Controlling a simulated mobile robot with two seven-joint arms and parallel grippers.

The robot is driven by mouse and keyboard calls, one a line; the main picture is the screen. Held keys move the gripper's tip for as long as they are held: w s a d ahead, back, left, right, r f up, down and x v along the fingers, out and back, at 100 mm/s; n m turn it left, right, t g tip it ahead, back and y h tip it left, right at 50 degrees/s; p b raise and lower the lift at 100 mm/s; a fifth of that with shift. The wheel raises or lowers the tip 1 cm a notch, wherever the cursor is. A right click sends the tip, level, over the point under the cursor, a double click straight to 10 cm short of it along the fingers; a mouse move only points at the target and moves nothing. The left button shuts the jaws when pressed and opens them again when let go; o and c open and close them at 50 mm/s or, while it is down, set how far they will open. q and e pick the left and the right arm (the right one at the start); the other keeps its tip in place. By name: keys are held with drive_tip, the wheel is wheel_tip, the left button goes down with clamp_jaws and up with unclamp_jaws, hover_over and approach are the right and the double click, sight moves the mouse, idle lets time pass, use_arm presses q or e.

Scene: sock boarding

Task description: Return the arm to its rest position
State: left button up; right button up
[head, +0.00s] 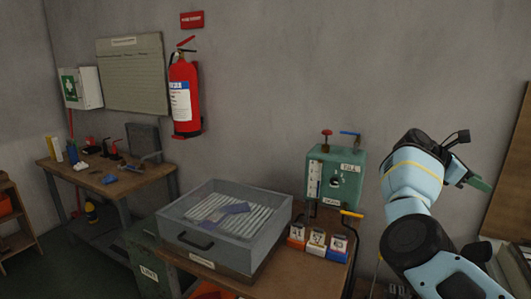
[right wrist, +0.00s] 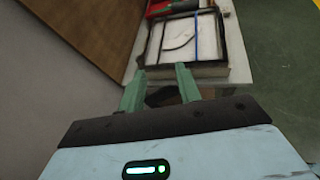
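My right arm stands raised at the right side of the head view, in front of the bare wall. Its gripper (head: 478,184) points right, away from the bench, and one green finger shows there. In the right wrist view the two green fingers of the gripper (right wrist: 161,88) stand apart with nothing between them. Beyond them is a pale surface with a dark-framed item (right wrist: 182,38) on it. My left gripper is in neither view.
A grey tray (head: 257,248) with a ribbed bottom holds blue-purple fabric pieces (head: 222,209). A green machine (head: 345,180) with red and blue handles stands right of it, behind small numbered boxes (head: 317,240). A brown board (head: 511,178) is at the far right.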

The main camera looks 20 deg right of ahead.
drive_tip(key=a+f+m+t+y, duration=0.7)
drive_tip(key=a+f+m+t, duration=1.7)
drive_tip(key=f, duration=0.5)
drive_tip(key=s+a+f+n+g+y, duration=0.55)
drive_tip(key=s+a+f+n, duration=0.45)
drive_tip(key=s+a+f, duration=0.45)
drive_tip(key=s+a+f+n+g+y, duration=0.1)
drive_tip(key=s+a, duration=0.3)
drive_tip(key=s, duration=0.4)
drive_tip(key=s+a+f+n+g, duration=0.3)
drive_tip(key=s+a+f, duration=0.1)
drive_tip(key=s, duration=0.5)
drive_tip(key=shift+s+y, duration=0.15)
drive_tip(key=shift+y, duration=0.2)
